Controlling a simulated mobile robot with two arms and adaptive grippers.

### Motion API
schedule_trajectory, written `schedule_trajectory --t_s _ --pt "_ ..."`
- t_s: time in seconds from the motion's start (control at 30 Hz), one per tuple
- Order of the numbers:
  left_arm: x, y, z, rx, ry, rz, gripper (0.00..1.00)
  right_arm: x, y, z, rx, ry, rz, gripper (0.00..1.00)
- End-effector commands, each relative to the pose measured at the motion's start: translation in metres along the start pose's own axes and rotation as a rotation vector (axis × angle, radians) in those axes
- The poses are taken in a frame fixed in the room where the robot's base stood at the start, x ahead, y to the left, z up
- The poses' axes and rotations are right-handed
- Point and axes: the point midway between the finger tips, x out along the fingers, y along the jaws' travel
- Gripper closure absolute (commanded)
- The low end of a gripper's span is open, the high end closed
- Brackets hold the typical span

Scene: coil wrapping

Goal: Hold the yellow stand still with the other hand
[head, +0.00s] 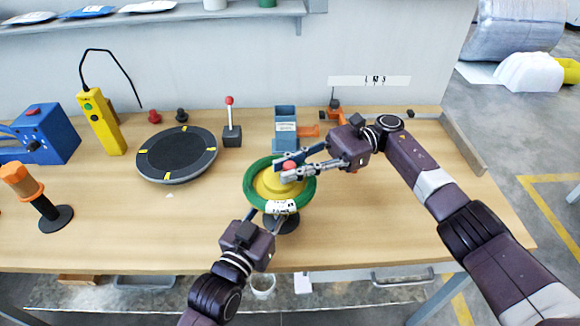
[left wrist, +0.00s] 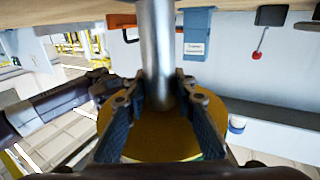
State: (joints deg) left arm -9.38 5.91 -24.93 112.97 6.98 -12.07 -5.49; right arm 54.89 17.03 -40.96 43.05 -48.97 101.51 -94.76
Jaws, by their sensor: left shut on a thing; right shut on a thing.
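The yellow stand (head: 265,186) stands near the table's front edge with a green coil (head: 250,199) around its yellow top and a red knob (head: 290,165) at its centre. A white label sits on the coil's front. My left gripper (left wrist: 160,98) is shut on the stand's grey metal post (left wrist: 157,45), under the yellow disc (left wrist: 150,143). In the head view its fingertips are mostly hidden below the coil. My right gripper (head: 287,167) reaches in from the right over the stand's top and is shut at the red knob; its exact contact is partly hidden.
A dark round turntable (head: 177,153) lies to the left. A grey joystick box (head: 232,135) and a blue labelled holder (head: 285,120) stand behind the stand. An orange-topped post (head: 30,188), a yellow pendant (head: 100,122) and a blue device (head: 46,134) stand farther left.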

Motion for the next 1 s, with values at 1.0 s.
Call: schedule_trajectory --t_s 1.0 --pt "-0.0001 0.0014 -0.0005 -0.002 0.002 0.002 1.0 -0.0005 0.0009 -0.0015 0.005 0.002 0.045 0.64"
